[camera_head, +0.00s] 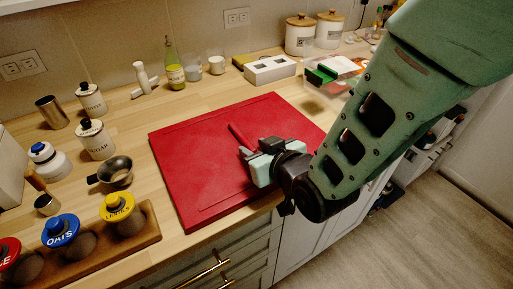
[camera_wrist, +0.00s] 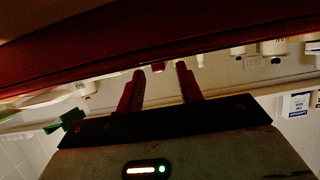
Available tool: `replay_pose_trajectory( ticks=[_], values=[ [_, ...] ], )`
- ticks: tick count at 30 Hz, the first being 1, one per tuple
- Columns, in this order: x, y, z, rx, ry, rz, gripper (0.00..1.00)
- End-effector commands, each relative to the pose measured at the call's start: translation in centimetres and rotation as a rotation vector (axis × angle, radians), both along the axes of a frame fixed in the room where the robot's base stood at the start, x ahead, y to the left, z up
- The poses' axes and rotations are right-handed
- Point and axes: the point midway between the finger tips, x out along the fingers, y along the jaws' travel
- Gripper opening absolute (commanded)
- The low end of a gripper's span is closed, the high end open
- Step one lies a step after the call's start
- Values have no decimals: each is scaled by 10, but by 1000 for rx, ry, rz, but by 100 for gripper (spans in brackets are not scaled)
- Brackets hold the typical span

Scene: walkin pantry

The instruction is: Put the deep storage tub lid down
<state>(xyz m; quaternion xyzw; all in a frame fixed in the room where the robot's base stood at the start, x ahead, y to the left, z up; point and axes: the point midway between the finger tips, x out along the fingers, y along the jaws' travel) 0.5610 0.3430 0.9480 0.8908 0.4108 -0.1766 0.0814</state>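The deep storage tub lid (camera_head: 205,165) is a large red rectangular panel with a raised border. It lies flat on the wooden counter, its near edge close to the counter's front. In the wrist view the lid (camera_wrist: 60,48) crosses the top as a dark red band, with the picture upside down. My gripper (camera_head: 242,142) is over the lid's right part in the head view. In the wrist view my gripper (camera_wrist: 160,75) has its two reddish fingers apart, with no held object between them. Whether a finger touches the lid cannot be told.
A wooden rack (camera_head: 140,240) with several lidded jars stands at the front left. A dark metal cup (camera_head: 116,172) sits left of the lid. A green-labelled bottle (camera_head: 174,70), a white box (camera_head: 270,70) and a clear tub (camera_head: 325,95) stand behind it.

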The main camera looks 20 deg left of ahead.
Motion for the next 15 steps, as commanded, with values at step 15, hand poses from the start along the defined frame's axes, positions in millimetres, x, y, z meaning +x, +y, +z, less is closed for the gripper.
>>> replay_pose_trajectory(
  ticks=[15],
  values=[
    [-55, -64, 34, 1, 0, 1, 36]
  ],
)
